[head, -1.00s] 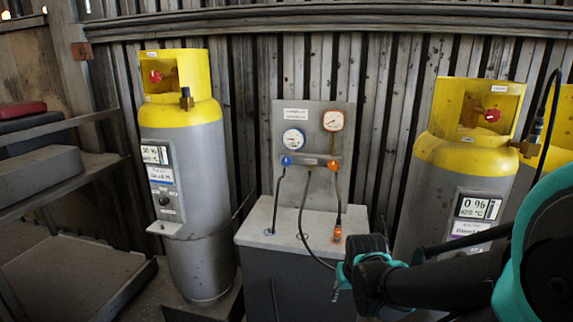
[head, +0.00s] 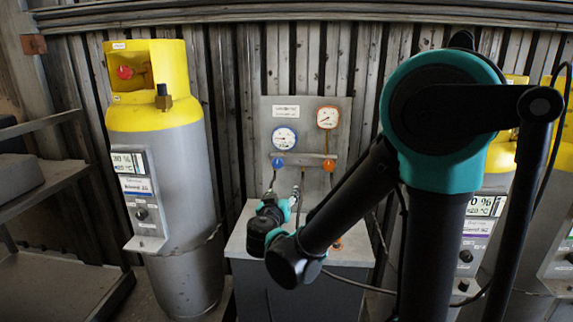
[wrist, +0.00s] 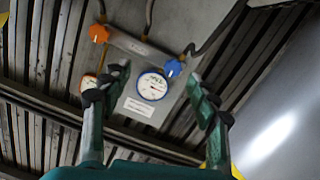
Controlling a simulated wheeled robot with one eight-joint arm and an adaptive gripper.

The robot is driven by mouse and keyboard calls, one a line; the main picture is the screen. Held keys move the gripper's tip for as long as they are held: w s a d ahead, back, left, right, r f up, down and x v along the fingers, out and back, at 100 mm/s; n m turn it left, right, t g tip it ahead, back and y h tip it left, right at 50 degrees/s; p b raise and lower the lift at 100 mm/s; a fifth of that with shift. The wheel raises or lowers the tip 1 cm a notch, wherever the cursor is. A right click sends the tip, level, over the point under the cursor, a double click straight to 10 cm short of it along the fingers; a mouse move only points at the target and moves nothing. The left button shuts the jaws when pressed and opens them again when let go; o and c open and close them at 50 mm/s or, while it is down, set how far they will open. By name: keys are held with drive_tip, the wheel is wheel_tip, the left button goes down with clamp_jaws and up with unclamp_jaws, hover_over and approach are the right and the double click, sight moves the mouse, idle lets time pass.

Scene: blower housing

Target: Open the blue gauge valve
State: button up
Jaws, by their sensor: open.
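The blue gauge valve (head: 277,163) is a small blue knob at the left end of the grey manifold, just below the blue-rimmed gauge (head: 285,138). In the wrist view, which is turned over, the blue valve (wrist: 173,68) shows beside the blue-rimmed gauge (wrist: 152,86). My gripper (wrist: 160,85) is open and empty, its two fingers apart, with the gauge and blue valve seen between them. In the head view my gripper (head: 290,205) is below the blue valve, in front of the panel, and appears apart from it. The fingertips are small there.
An orange valve (head: 329,165) sits right of the blue one, under an orange-rimmed gauge (head: 327,117). Hoses hang below the manifold. A yellow-topped cylinder (head: 165,230) stands left, and more cylinders stand right. A grey cabinet (head: 240,244) is under the panel.

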drive_tip(key=a+r+t+y, duration=0.1)
drive_tip(key=a+r, duration=0.1)
drive_tip(key=a, duration=0.2)
approach(277, 165)
drive_tip(key=w, duration=0.9)
drive_tip(key=shift+d, duration=0.3)
drive_tip(key=c, duration=1.2)
